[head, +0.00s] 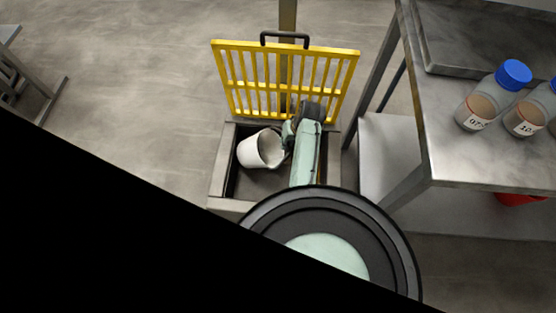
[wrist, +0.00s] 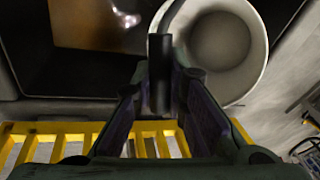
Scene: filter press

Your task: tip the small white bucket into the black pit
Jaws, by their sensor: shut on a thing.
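The small white bucket (head: 258,149) is tilted on its side over the black pit (head: 229,178), its mouth turned toward my gripper. In the wrist view the bucket (wrist: 258,60) is at the upper right, with its round mouth and grey inside showing. I cannot tell whether anything is left in it. My gripper (head: 286,146) is at the bucket's right side, shut on its rim or handle; the exact contact is hard to see. In the wrist view the fingers (wrist: 161,85) close on a dark piece beside the bucket. The pit's dark inside shows with a brownish patch.
A yellow grate (head: 285,78) with a black handle stands raised at the pit's far edge. A steel table (head: 455,160) at the right carries bottles with blue caps (head: 514,73). Something red (head: 520,199) is under the table. The floor left of the pit is clear.

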